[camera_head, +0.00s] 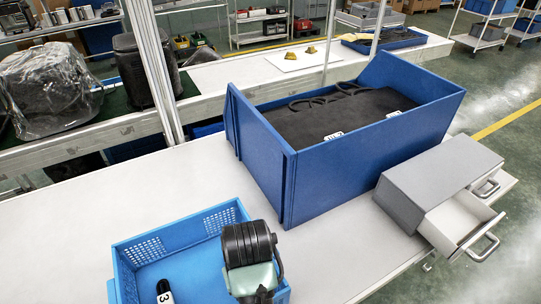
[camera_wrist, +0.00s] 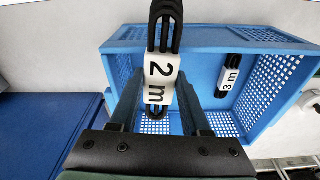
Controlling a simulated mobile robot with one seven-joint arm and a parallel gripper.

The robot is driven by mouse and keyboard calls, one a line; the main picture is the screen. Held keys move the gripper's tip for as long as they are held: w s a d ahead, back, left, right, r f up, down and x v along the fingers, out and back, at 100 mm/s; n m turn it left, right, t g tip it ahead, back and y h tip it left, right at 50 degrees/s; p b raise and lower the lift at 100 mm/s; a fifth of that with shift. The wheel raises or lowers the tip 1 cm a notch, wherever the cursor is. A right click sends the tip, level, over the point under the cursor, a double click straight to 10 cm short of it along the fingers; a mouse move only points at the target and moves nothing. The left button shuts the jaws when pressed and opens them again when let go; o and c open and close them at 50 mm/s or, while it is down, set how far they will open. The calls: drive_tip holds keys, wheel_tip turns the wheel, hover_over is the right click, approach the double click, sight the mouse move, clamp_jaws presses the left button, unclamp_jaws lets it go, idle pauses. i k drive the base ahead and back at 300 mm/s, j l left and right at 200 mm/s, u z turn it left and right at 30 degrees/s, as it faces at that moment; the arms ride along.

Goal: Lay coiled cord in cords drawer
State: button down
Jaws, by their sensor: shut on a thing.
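My gripper (camera_wrist: 158,88) is shut on a black coiled cord (camera_wrist: 165,22) with a white "2 m" tag. The wrist view shows it above the light blue crate (camera_wrist: 210,40). In the head view my wrist stands over that crate's right side and hides the fingers and the held cord. Another black cord (camera_head: 166,291) with a "3" tag lies in the crate, and its "3 m" tag shows in the wrist view (camera_wrist: 230,82). A grey drawer unit (camera_head: 435,175) stands at the table's right end.
A large dark blue bin (camera_head: 345,145) stands between the crate and the drawer unit. It holds a dark surface with black coils (camera_head: 330,96) on it. The white table (camera_head: 335,255) is clear in front. A post and wrapped machines stand behind at left.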

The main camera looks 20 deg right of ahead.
sight(455, 229)
drive_tip(key=l+u, duration=0.25)
drive_tip(key=l, duration=0.25)
drive_tip(key=l+u, duration=0.25)
drive_tip(key=l, duration=0.25)
drive_tip(key=k+l+u, duration=0.15)
drive_tip(key=l+u, duration=0.15)
drive_tip(key=l, duration=0.15)
drive_tip(key=k+l+u, duration=0.25)
drive_tip(key=l, duration=0.25)
drive_tip(key=l+u, duration=0.25)
drive_tip(key=l, duration=0.15)
drive_tip(key=k+l+u, duration=0.2)
drive_tip(key=l, duration=0.2)
drive_tip(key=l+u, duration=0.25)
drive_tip(key=l, duration=0.15)
drive_tip(key=k+l+u, duration=0.45)
drive_tip(key=l, duration=0.2)
drive_tip(key=i, duration=0.05)
